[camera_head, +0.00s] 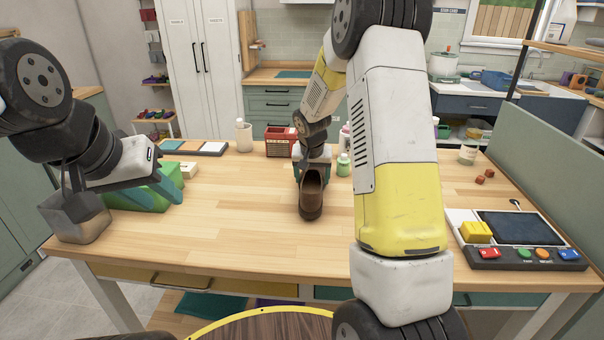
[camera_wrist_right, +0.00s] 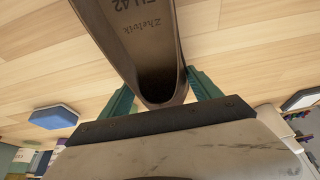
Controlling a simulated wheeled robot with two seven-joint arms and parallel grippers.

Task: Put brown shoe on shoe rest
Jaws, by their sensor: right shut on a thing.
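The brown shoe (camera_head: 311,196) is held at the middle of the table, toe toward me. My right gripper (camera_head: 313,168) is shut on its heel end. I cannot tell whether the shoe touches the table. My left gripper (camera_head: 165,190) hangs at the table's left side, its teal fingers apart, with no object seen between them. A bright green block (camera_head: 130,201) lies behind and below it. I cannot surely pick out the shoe rest.
A red radio (camera_head: 279,141), a white bottle (camera_head: 244,137) and a green bottle (camera_head: 343,165) stand at the back. A button console (camera_head: 524,258) is at right. The table's front middle is clear.

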